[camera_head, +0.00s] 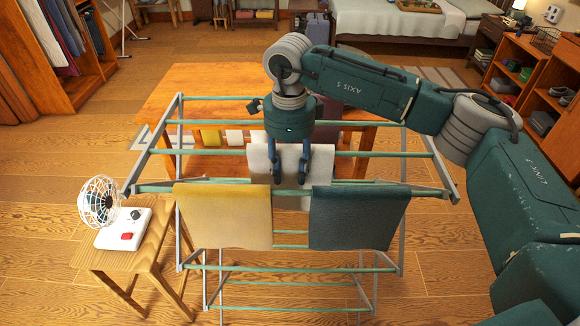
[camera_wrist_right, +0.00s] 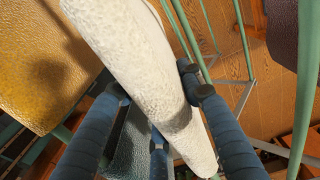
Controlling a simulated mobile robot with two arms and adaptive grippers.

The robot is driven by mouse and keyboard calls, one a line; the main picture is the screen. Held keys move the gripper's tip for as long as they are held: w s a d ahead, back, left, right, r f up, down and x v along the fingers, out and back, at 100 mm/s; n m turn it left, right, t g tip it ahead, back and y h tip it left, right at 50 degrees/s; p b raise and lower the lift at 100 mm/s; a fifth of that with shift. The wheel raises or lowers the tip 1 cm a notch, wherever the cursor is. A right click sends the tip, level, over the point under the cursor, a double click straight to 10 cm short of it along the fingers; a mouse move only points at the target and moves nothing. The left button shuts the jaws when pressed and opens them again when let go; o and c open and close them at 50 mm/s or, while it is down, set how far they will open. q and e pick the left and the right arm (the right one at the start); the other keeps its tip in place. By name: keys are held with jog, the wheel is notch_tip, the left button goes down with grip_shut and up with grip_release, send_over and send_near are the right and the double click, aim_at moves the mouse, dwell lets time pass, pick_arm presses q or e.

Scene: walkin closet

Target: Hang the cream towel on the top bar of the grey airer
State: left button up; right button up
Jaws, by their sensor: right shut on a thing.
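In the right wrist view the towel (camera_wrist_right: 135,60) runs between the fingers (camera_wrist_right: 165,110). The grey airer (camera_head: 178,230) has green bars and stands in front of me. The towel is over the middle of the airer, close to the front upper bar (camera_head: 152,189); I cannot tell whether it touches a bar. A yellow towel (camera_head: 223,215) and a dark teal towel (camera_head: 358,217) hang on that bar, to either side. My left gripper is not in view.
A wooden stool (camera_head: 97,258) at left holds a white fan (camera_head: 99,201) and a white box with a red button (camera_head: 124,230). A wooden table (camera_head: 190,88) stands behind the airer. Shelves (camera_head: 545,75) are at right, a bed (camera_head: 390,25) behind. Floor at front left is clear.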

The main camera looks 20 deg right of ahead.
jog(key=shift+f, duration=0.1)
jog(key=o, duration=1.3)
jog(key=shift+o, duration=0.2)
